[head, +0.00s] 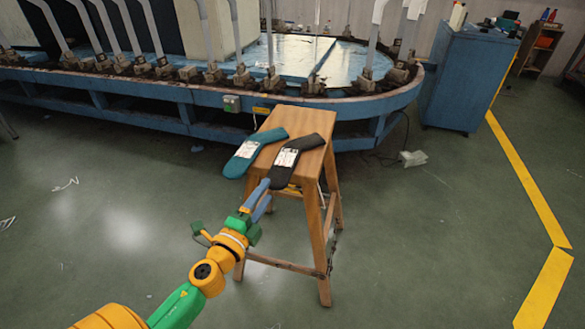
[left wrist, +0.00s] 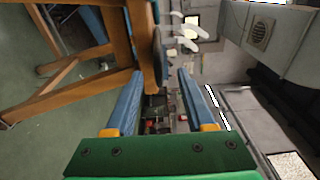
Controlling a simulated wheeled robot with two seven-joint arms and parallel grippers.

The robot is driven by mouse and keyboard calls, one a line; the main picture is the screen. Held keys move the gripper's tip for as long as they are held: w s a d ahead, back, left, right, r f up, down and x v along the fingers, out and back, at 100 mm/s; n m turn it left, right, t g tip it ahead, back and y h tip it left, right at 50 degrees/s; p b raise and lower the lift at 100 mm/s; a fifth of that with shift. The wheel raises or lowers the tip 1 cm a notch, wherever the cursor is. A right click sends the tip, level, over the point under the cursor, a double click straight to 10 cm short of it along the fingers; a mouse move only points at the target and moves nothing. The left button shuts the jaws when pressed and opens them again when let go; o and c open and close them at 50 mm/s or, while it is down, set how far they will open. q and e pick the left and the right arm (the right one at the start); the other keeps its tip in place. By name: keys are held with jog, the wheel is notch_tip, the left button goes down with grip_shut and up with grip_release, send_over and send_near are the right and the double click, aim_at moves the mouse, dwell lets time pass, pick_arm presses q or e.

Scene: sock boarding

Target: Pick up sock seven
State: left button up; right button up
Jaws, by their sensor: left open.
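Two socks lie side by side on the wooden stool (head: 318,157): a teal one (head: 242,162) on the left and a black one (head: 312,142) on the right. Each carries a white label too small to read, so I cannot tell which is sock seven. Both ends jut over the stool's near edge. My left gripper (head: 267,190) is open and empty, just in front of the stool's near edge, below the black sock's end. In the left wrist view, the open fingers (left wrist: 161,72) point toward a dark sock end (left wrist: 157,58) beside the stool top. My right gripper is not in view.
A blue boarding machine (head: 180,98) with several upright leg forms stands behind the stool. A blue cabinet (head: 465,80) stands at the back right. The floor to the right of the stool is mostly clear, with a yellow line (head: 525,180).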

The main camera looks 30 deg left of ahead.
aim_at(274, 178)
pick_arm(q)
jog(key=w, duration=0.4)
jog(key=w+a, duration=0.1)
jog(key=w, duration=0.1)
jog(key=shift+w+f, duration=0.1)
jog(key=shift+f, duration=0.05)
grip_shut()
